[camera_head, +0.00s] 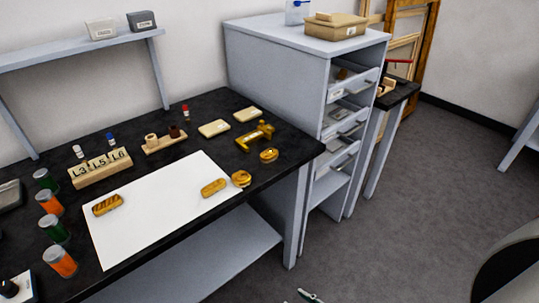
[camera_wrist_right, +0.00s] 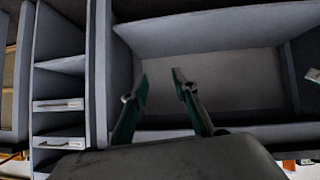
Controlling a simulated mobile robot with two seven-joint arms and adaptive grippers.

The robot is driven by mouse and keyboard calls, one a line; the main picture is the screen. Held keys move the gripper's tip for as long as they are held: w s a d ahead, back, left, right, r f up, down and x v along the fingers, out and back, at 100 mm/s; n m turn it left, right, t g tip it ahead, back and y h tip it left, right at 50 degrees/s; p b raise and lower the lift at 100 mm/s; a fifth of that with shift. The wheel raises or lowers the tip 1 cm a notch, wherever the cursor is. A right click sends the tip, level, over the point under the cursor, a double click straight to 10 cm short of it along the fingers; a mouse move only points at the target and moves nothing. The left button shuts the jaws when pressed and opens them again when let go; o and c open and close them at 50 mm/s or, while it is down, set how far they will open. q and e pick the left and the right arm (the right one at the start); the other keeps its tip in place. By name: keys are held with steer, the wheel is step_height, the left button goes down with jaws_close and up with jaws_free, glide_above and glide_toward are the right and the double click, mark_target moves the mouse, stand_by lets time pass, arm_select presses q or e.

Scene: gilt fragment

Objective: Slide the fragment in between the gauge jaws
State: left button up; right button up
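Several gilt pieces lie on the black table in the head view. A ribbed oblong gilt fragment (camera_head: 107,205) lies on the left of a white sheet (camera_head: 150,225). Another oblong gilt piece (camera_head: 213,187) lies near the sheet's right edge. I cannot tell which one the task means. A brass-coloured device (camera_head: 257,135) with upright parts, likely the gauge, stands toward the back right; its jaws are too small to make out. My right gripper (camera_wrist_right: 159,76) is open and empty in the wrist view, away from the fragments. My left gripper is out of view.
Round gilt pieces (camera_head: 241,179) (camera_head: 269,155) lie near the table's right edge. A labelled wooden block (camera_head: 100,170) and several orange and green jars (camera_head: 60,262) stand at the left. A grey drawer cabinet (camera_head: 275,75) stands behind the table. The sheet's middle is clear.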

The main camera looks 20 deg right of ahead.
steer(key=shift+d, duration=0.1)
steer(key=c, duration=0.6)
steer(key=shift+w+d+r+m, duration=0.1)
steer(key=shift+w+r+m, duration=0.15)
steer(key=shift+m, duration=0.25)
jaws_close()
steer(key=m+t+y, duration=0.4)
steer(key=m+t, duration=0.2)
steer(key=m, duration=3)
glide_toward(273, 157)
steer(key=shift+n, duration=0.3)
steer(key=p+x, duration=0.2)
steer(key=x, duration=0.5)
steer(key=shift+f, duration=0.1)
